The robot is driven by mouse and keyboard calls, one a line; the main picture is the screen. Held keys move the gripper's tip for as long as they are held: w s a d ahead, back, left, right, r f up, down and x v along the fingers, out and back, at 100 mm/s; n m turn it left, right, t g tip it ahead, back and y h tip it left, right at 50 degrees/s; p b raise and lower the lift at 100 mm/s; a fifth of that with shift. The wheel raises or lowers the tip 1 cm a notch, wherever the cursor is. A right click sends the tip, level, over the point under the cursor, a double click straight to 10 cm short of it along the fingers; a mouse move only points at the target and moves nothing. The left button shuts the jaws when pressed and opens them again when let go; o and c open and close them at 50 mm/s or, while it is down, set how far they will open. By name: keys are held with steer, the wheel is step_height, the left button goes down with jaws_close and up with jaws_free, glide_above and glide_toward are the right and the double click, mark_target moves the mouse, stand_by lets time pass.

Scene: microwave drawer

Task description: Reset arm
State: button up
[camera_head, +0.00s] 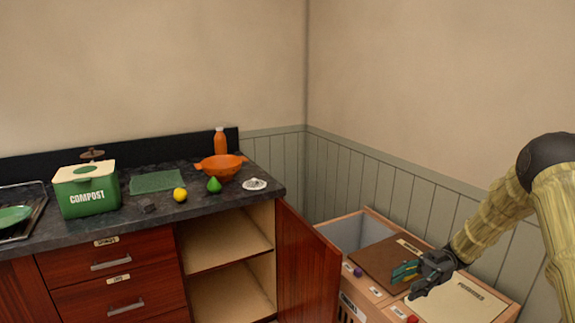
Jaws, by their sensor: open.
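My gripper (408,283) is at the lower right, at the end of my arm, which comes in from the right edge. It is open, with its fingers pointing left. Nothing shows between its fingers. It hangs over the wooden bin unit (373,216) in the corner, in front of a brown lid (385,262) and a pale lid (462,300). I cannot tell whether it touches the unit.
An open red cabinet door (307,270) stands left of the bin unit. The dark counter (230,202) holds a green compost box (88,192), an orange colander (221,170), an orange bottle (220,142), a lemon (180,195) and a green pear (214,185).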

steer(key=w+a+f+m+t+y, duration=0.2)
steer(key=w+a+f+m+t, duration=0.1)
steer(key=a+f+m+t, duration=0.9)
steer(key=s+a+f+m+t+h, duration=0.2)
steer(key=f+h, duration=0.1)
steer(key=f, duration=0.3)
steer(key=s+a+f+m+t+h, duration=0.2)
steer(key=a+f+t+h, duration=0.15)
steer(key=f, duration=0.25)
steer(key=s+d+f+m+g+h, duration=0.25)
steer(key=s+f+h, duration=0.25)
steer(key=s+f, duration=0.3)
steer(key=s+d+f+m+g+h, duration=0.1)
steer(key=s+d+g+h, duration=0.1)
steer(key=s, duration=0.7)
steer(key=s+d+f+m+g+h, duration=0.2)
steer(key=s, duration=0.8)
steer(key=s+d+f+m+g+h, duration=0.2)
steer(key=s, duration=0.8)
steer(key=shift+s+d+g, duration=0.25)
steer(key=shift+d+g, duration=0.05)
steer(key=shift+g, duration=0.1)
steer(key=shift+f+h, duration=0.1)
steer(key=shift+h, duration=0.15)
